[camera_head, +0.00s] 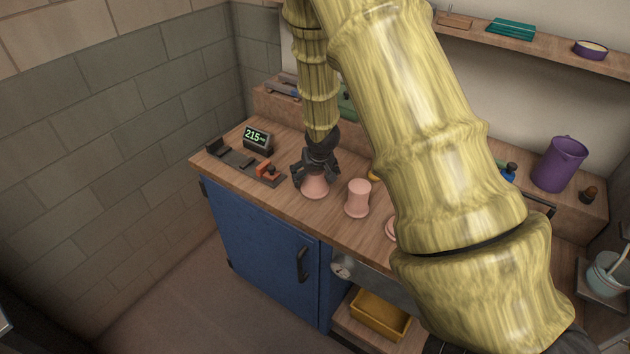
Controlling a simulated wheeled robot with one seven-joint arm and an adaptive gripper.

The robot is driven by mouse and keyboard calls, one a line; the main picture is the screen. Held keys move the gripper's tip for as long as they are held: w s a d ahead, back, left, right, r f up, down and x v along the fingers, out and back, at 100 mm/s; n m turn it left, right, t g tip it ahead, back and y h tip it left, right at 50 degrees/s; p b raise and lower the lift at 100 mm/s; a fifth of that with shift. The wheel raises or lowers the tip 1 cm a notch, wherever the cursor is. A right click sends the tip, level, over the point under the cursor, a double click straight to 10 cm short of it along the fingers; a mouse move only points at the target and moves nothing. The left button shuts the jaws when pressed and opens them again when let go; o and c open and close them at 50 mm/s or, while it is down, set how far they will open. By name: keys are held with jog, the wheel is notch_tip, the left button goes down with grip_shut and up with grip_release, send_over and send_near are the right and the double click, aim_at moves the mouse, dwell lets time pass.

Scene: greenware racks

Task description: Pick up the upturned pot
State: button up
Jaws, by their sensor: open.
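A pink pot (316,187) stands on the wooden counter, its wider end down, near the front edge. My gripper (314,178) points down over it, with its dark fingers open on either side of the pot's upper part. The gripper hides the top of this pot, and I cannot tell whether the fingers touch it. A second pink pot (357,199) stands just to the right. Part of another pink piece (391,229) shows beside my arm, which hides the rest.
A digital display (257,138) and an orange-and-black fixture (267,171) stand left of the gripper. A purple pitcher (559,163) stands at the right. A wall shelf (560,52) runs behind. A yellow bin (380,314) sits below the counter, beside a blue cabinet (262,250).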

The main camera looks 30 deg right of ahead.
jog(key=shift+f, duration=0.2)
jog(key=c, duration=1.3)
jog(key=shift+r, duration=0.1)
